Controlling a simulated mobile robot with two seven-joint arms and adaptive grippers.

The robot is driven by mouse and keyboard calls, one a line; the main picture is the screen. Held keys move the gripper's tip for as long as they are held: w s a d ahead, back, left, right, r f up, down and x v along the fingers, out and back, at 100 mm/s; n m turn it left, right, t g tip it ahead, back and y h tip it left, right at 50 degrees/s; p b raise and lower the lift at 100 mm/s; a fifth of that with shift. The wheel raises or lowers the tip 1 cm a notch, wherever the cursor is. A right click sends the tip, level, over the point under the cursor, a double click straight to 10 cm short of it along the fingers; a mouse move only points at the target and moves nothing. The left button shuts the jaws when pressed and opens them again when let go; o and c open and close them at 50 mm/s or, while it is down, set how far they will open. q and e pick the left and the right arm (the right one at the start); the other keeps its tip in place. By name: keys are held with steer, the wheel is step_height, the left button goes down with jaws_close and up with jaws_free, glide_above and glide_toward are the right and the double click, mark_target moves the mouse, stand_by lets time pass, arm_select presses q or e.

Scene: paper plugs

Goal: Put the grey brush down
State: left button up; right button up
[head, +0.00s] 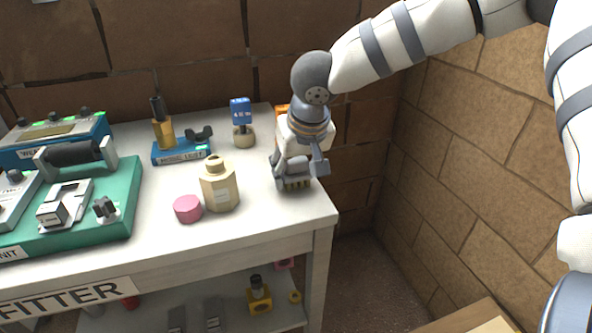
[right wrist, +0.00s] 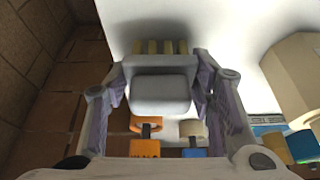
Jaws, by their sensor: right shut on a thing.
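The grey brush (right wrist: 160,88) is a rounded grey block with a row of yellowish bristles, seen between my fingers in the right wrist view. My right gripper (head: 298,174) is shut on it, one finger on each side. In the head view the brush's bristles (head: 297,184) point down over the right end of the white bench top (head: 262,210), close to its surface. I cannot tell whether they touch it. The gripper hides most of the brush in the head view. My left gripper is not in view.
A cream bottle (head: 219,186) and a pink round piece (head: 188,208) stand left of the gripper. A blue sign on a round base (head: 243,135) and an orange thing (head: 282,110) are behind. A green unit (head: 125,200) fills the left. Bare bench lies between bottle and right edge.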

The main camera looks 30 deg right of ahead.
steer(key=shift+a+f, duration=0.1)
steer(key=shift+f, duration=0.1)
steer(key=o, duration=1)
steer(key=shift+f, duration=0.1)
steer(key=shift+o, duration=0.2)
steer(key=shift+r, duration=0.25)
steer(key=v, duration=1.2)
steer(key=shift+s+f, duration=0.1)
steer(key=shift+f, duration=0.05)
